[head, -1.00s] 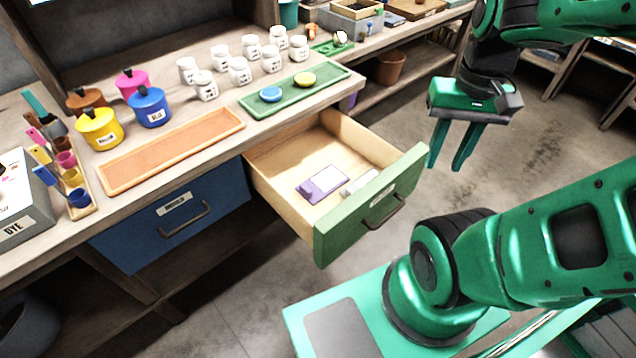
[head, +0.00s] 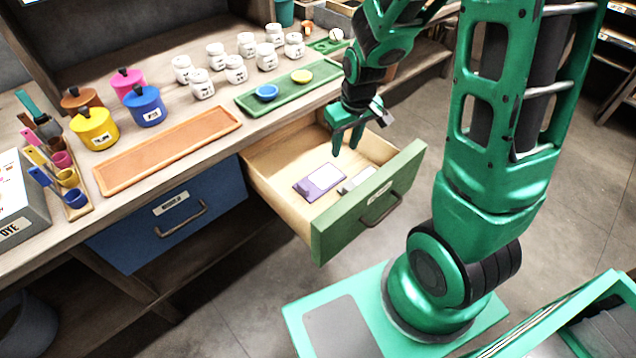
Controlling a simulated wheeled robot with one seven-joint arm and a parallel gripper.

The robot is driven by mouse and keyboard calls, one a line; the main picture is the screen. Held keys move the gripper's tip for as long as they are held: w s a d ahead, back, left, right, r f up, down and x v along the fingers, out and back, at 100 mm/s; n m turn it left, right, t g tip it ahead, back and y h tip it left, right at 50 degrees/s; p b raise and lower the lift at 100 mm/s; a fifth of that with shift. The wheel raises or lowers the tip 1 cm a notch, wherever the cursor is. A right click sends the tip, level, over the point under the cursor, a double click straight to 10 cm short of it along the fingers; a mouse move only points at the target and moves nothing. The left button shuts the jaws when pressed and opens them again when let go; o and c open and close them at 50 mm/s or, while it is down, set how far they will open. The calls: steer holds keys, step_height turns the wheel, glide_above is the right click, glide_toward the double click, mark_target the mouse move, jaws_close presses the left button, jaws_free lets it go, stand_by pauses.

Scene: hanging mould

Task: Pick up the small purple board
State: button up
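The small purple board (head: 304,188) lies flat in the open drawer (head: 281,204), with a whitish patch on its upper face. A light grey-white object (head: 357,181) lies to its right, near the drawer's green front. My gripper (head: 345,150) is above the drawer, up and to the right of the board, with its fingers pointing down. Two fingers show with a small gap between them, and nothing shows between them. My gripper appears apart from the board.
The green drawer front (head: 337,232) stands out from the bench. A green tray (head: 246,104) with blue and yellow discs, an orange tray (head: 228,121), several white jars (head: 234,72) and coloured pots (head: 145,108) stand on the benchtop. A closed blue drawer (head: 150,232) is to the left.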

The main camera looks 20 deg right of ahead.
steer(key=w+a+f+n+y, duration=0.1)
steer(key=w+a+f+n, duration=0.3)
steer(key=a+f, duration=0.45)
steer(key=m, duration=0.1)
glide_above(303, 186)
steer(key=shift+t, duration=0.3)
steer(key=shift+s+d+f, duration=0.15)
steer(key=shift+f, duration=0.85)
steer(key=shift+s+d+f, duration=0.1)
steer(key=shift+d+f, duration=0.05)
steer(key=shift+f, duration=0.9)
steer(key=shift+s+d+f, duration=0.15)
steer(key=shift+f, duration=0.85)
steer(key=x, duration=0.4)
steer(key=shift+s+a+f, duration=0.15)
steer(key=shift+s+a, duration=0.05)
steer(key=shift+s, duration=0.15)
steer(key=shift+w+f, duration=0.15)
steer(key=shift+f, duration=0.35)
jaws_close()
